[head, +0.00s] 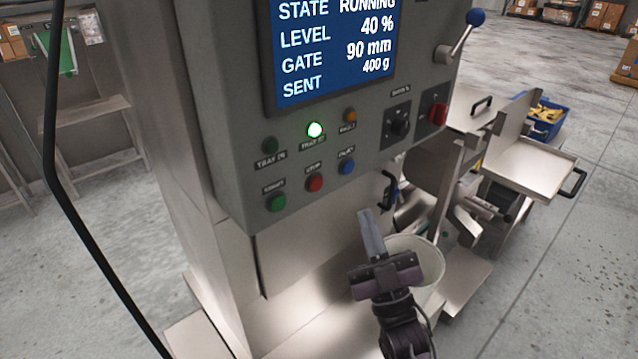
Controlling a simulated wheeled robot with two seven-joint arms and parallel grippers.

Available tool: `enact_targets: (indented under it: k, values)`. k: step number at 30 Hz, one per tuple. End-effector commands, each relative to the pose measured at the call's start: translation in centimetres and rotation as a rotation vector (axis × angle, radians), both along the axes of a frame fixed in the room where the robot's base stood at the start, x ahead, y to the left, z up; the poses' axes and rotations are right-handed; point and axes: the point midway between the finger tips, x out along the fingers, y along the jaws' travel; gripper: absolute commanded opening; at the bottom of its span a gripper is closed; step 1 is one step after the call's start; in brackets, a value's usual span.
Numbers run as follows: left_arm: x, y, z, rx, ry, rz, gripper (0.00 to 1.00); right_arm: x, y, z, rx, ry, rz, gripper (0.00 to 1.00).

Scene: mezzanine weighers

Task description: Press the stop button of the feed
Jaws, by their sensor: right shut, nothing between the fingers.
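The red stop button (315,183) is in the lower row on the grey control panel (235,140), between a green start button (277,202) and a blue button (347,167). The screen (330,45) above reads state running, level 40 %, gate 90 mm, sent 400 g. The middle lamp (315,130) glows green; the lamps (270,146) and (350,115) beside it look unlit. My right gripper (368,222) is shut and empty, pointing up, below and right of the stop button and apart from it. My left gripper is out of view.
A pale round bucket (428,262) stands behind my right gripper. Metal trays (530,165) and a blue bin (548,125) are farther right.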

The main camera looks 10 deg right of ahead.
Motion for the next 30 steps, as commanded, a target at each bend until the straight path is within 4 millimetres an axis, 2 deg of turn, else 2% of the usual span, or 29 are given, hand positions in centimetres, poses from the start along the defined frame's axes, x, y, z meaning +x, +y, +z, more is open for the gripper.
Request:
enact_targets:
  k: [8,21,30]
  values:
    - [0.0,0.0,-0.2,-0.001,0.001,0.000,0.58,0.7,0.4,-0.1,0.001,-0.001,-0.001,0.00]
    - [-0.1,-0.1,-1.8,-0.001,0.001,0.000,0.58,5.6,3.7,-0.2,0.001,0.000,-0.001,0.00]
    - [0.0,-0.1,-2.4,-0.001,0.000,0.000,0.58,7.3,4.8,-0.1,0.001,0.001,0.000,0.00]
